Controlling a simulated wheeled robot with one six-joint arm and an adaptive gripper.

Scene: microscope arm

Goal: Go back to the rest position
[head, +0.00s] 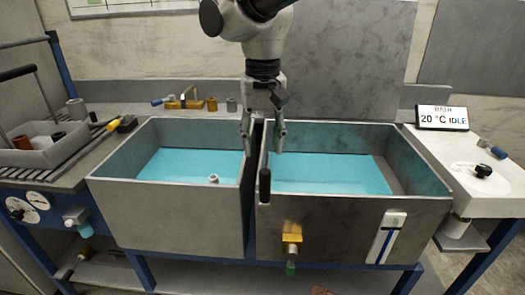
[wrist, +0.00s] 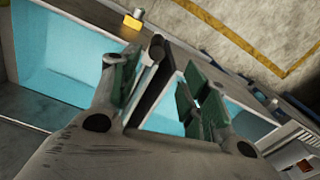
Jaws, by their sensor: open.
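My gripper (head: 263,142) hangs from the arm over the gap between two water-filled sinks, fingers pointing down. It is open, one finger to each side of the gap. In the wrist view the spread fingers with green pads (wrist: 163,84) also show apart. No rest position is marked in view.
The left sink (head: 170,215) holds a small white piece (head: 213,178) in blue water. The right sink (head: 350,222) has a yellow-handled valve (head: 292,238) in front. A display (head: 442,117) reads "BATH 20 °C IDLE". Tools and a grey bin (head: 45,150) crowd the left bench.

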